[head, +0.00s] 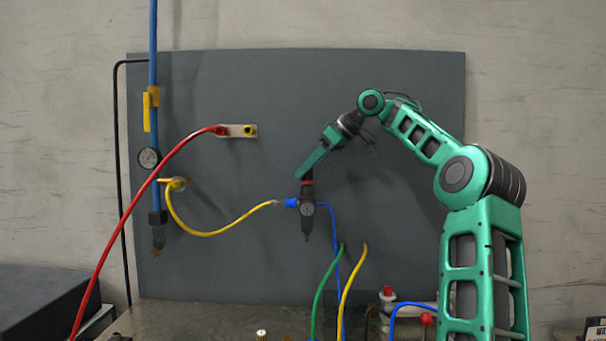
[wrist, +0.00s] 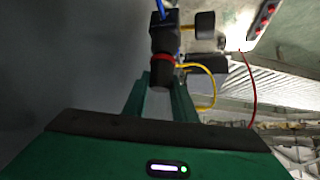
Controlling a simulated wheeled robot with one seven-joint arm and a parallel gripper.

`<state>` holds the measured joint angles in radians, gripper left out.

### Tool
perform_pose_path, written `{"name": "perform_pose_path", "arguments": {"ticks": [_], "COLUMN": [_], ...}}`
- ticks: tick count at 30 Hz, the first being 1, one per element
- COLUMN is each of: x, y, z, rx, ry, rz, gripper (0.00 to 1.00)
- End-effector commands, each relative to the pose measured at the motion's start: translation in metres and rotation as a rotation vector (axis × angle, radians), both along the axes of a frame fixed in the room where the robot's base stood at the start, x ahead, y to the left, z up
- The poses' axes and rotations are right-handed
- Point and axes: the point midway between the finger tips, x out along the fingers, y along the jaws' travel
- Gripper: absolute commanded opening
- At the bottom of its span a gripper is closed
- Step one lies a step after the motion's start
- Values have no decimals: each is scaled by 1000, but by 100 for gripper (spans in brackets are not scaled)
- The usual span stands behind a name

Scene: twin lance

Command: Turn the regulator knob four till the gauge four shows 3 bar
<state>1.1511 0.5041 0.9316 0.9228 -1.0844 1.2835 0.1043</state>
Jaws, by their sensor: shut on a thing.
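The regulator (head: 307,222) is a dark upright unit on the grey panel, with a red ring under its black top knob. The small round gauge (head: 307,209) is on its front; its needle and numbers are too small to read. My gripper (head: 303,176) reaches down from the upper right and is shut on the knob. In the wrist view the black knob (wrist: 160,77) lies between the green fingertips of my gripper (wrist: 161,88), beside the red ring. The fingers hide part of the knob in the head view.
A yellow hose (head: 215,234) joins the regulator from the left, and a blue hose (head: 333,230) leaves it on the right. A larger gauge (head: 149,158) is on the blue pipe (head: 153,60). A red hose (head: 130,224) arcs across the left. The panel's upper middle is clear.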

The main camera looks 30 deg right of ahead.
Motion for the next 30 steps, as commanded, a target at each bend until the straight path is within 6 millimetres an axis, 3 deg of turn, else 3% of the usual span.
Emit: {"name": "perform_pose_path", "arguments": {"ticks": [12, 28, 29, 30], "x": [0, 0, 0, 0], "y": [-2, -3, -3, -3], "z": [-1, -1, -1, -1], "rx": [1, -1, -1, -1], "ry": [2, 3, 3, 3], "rz": [122, 136, 136, 136], "gripper": [2, 2, 27, 37]}}
